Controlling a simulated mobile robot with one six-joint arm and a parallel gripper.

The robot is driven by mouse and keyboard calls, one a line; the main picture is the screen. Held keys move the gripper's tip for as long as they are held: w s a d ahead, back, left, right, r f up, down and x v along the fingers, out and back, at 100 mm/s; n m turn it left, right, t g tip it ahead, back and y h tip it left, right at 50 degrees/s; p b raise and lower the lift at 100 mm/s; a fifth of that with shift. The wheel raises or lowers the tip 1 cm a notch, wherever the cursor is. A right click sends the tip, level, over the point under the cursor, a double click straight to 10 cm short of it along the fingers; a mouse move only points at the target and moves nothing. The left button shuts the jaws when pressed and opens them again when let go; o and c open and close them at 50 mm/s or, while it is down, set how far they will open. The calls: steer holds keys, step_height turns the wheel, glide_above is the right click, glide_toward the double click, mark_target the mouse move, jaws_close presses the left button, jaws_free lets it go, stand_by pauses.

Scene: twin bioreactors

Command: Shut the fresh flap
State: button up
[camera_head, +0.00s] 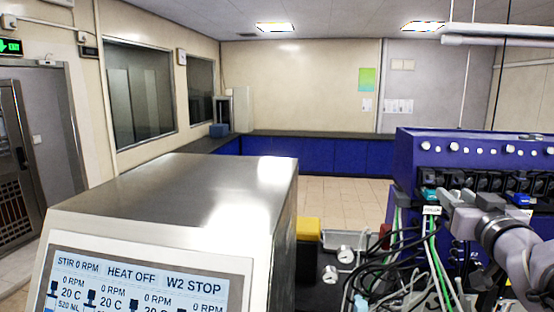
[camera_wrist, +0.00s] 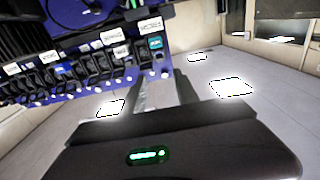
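A row of black pump heads (camera_head: 490,183) runs along the front of the blue bioreactor housing (camera_head: 420,150). One pump head at the row's end has a teal part (camera_head: 430,194) with a white label (camera_head: 431,210) below it. The teal part also shows in the wrist view (camera_wrist: 155,43). The label is too small to read, so I cannot tell which flap is the fresh one or whether it is open. My gripper (camera_head: 452,203) is beside this end of the row. In the wrist view its two fingers (camera_wrist: 167,88) stand apart with nothing visible between them.
A steel cabinet with a control screen (camera_head: 140,285) fills the near left. Dark tubes and cables (camera_head: 400,265) hang below the pumps, near a yellow block (camera_head: 308,229). Open floor (camera_head: 345,195) lies behind, before the blue counters (camera_head: 330,153).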

mark_target(432, 177)
steer(key=p+x, duration=0.1)
steer(key=x, duration=1.2)
steer(key=shift+w+d, duration=0.1)
steer(key=shift+w, duration=0.25)
steer(key=shift+f, duration=0.1)
jaws_close()
